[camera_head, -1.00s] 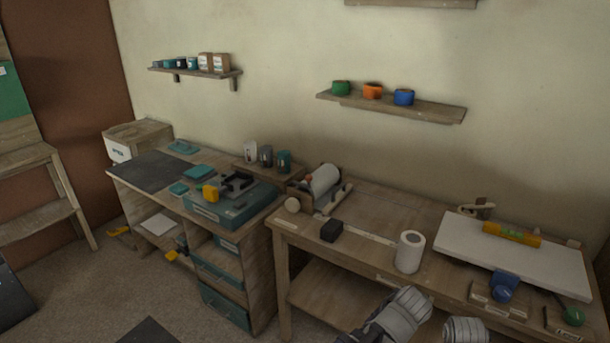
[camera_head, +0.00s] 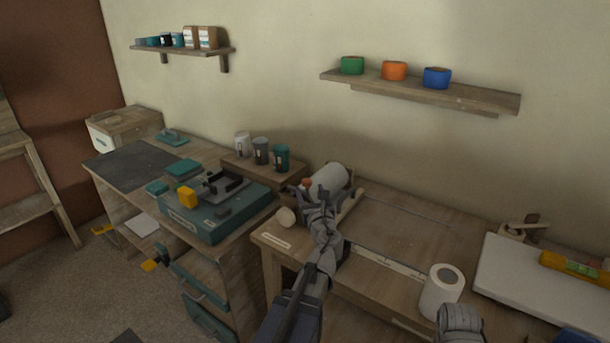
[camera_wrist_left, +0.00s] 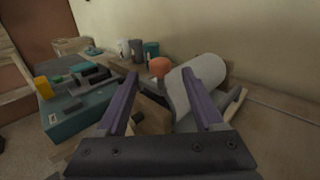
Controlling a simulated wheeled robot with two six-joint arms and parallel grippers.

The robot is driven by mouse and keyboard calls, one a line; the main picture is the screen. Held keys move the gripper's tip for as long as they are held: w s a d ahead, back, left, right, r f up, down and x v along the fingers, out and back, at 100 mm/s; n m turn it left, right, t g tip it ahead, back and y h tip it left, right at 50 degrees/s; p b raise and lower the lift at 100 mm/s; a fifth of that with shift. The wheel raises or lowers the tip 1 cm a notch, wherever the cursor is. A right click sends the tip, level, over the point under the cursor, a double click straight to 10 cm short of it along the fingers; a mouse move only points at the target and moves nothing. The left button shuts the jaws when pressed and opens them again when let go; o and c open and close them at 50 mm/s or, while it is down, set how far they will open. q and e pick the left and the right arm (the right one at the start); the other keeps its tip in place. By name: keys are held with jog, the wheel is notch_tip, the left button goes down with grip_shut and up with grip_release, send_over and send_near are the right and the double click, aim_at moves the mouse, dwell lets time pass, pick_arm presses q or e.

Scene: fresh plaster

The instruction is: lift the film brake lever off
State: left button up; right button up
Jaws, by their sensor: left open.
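The film dispenser (camera_head: 328,179) holds a pale roll at the left end of the right-hand bench. An orange-red knob (camera_head: 306,182), which looks like the end of the film brake lever, stands at the roll's left; it also shows in the left wrist view (camera_wrist_left: 160,67). The lever's lower part is hidden. My left gripper (camera_head: 323,192) is open over the front of the dispenser. In the left wrist view the knob appears between the two purple-sided fingers, beyond them, with no contact visible. My right gripper's jaws do not show.
A teal case (camera_head: 212,225) with a yellow part sits left of the dispenser. Several cups stand on a riser behind it. The bench middle is largely clear.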

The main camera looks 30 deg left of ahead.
aim_at(306, 179)
pick_arm(q)
jog(key=shift+w+a+r+m, duration=0.15)
jog(key=shift+w+a+m, duration=0.15)
jog(key=shift+w+a, duration=0.05)
jog(key=x, duration=0.7)
jog(key=shift+w+a, duration=0.1)
jog(key=shift+w, duration=0.1)
grip_shut()
dwell(0.4)
dwell(0.8)
